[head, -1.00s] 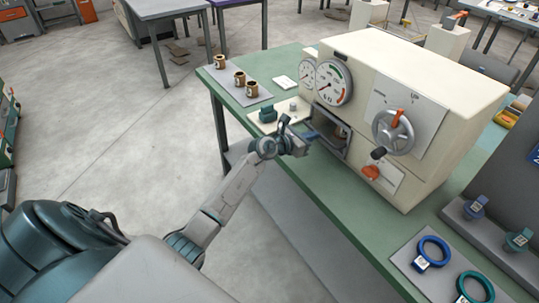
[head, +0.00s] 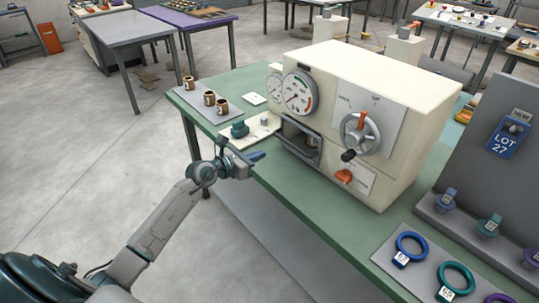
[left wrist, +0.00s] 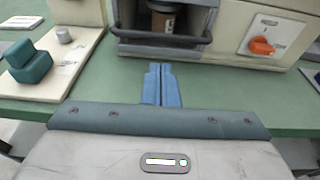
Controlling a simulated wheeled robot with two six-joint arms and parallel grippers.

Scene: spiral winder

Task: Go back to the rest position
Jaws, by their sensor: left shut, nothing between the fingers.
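My left gripper (head: 256,156) is at the near edge of the green bench, in front of the cream winder machine (head: 400,85). Its blue fingers are shut together and empty in the left wrist view (left wrist: 161,86). They point toward the machine's open chamber (head: 298,140) and are clear of it. Inside the chamber stands a brown, coil-like piece, seen in the left wrist view (left wrist: 163,22), with its top cut off there. My right gripper is in neither view.
A white plate with a teal block (head: 239,129) lies left of the chamber. Several brown spools (head: 209,97) stand on a grey mat at the bench's far left. Coloured rings (head: 411,247) lie at the front right, below a grey stand (head: 500,130). Open floor lies left of the bench.

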